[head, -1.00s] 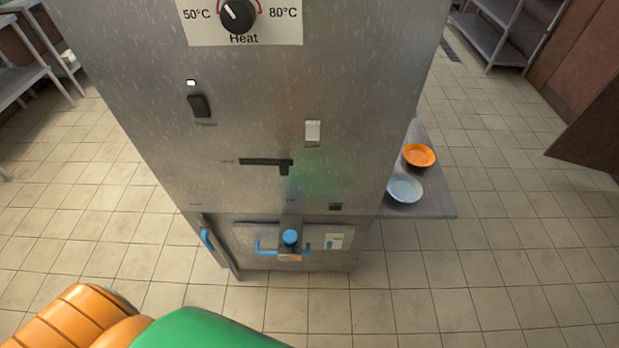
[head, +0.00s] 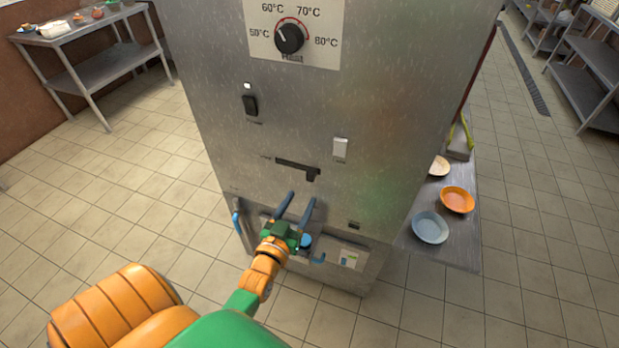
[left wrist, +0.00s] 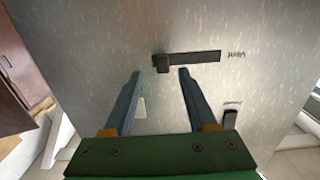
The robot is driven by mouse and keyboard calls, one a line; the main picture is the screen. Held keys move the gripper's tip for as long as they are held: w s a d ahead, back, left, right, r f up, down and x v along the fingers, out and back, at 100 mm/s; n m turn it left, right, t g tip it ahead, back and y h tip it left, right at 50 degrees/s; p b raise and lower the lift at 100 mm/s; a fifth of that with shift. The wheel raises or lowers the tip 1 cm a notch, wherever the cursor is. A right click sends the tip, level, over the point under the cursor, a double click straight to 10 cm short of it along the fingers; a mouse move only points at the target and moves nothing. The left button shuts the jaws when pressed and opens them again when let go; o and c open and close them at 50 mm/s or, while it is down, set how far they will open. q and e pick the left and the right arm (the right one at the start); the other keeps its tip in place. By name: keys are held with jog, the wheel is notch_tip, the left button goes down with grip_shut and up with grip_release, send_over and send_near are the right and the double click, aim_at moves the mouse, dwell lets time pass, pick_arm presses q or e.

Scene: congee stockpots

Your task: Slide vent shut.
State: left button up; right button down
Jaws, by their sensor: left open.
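The vent slider is a dark horizontal slot (head: 291,164) in the front of the steel cabinet, with a dark tab (head: 312,175) hanging at its right end. In the left wrist view the picture is turned over, so the tab (left wrist: 162,64) shows at the left end of the slot (left wrist: 200,57). My left gripper (head: 301,197) is open and empty, just below the tab in the head view. In the left wrist view its two blue fingers (left wrist: 160,73) point at the panel, with the tab between the tips in the picture. I cannot tell whether they touch it. My right gripper is not in view.
The steel cabinet (head: 400,90) also bears a heat knob (head: 289,38), a black switch (head: 250,105) and a white switch (head: 340,148). A blue tap (head: 306,241) sits low, behind my left gripper. A side shelf (head: 455,250) holds bowls, including an orange one (head: 457,199).

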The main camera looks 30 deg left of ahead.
aim_at(309, 178)
pick_arm(q)
jog(key=x, duration=0.2)
jog(key=r+x, duration=0.1)
jog(key=x, duration=0.4)
jog(key=shift+w+a+r, duration=0.15)
jog(key=shift+a, duration=0.05)
grip_shut()
dwell(1.0)
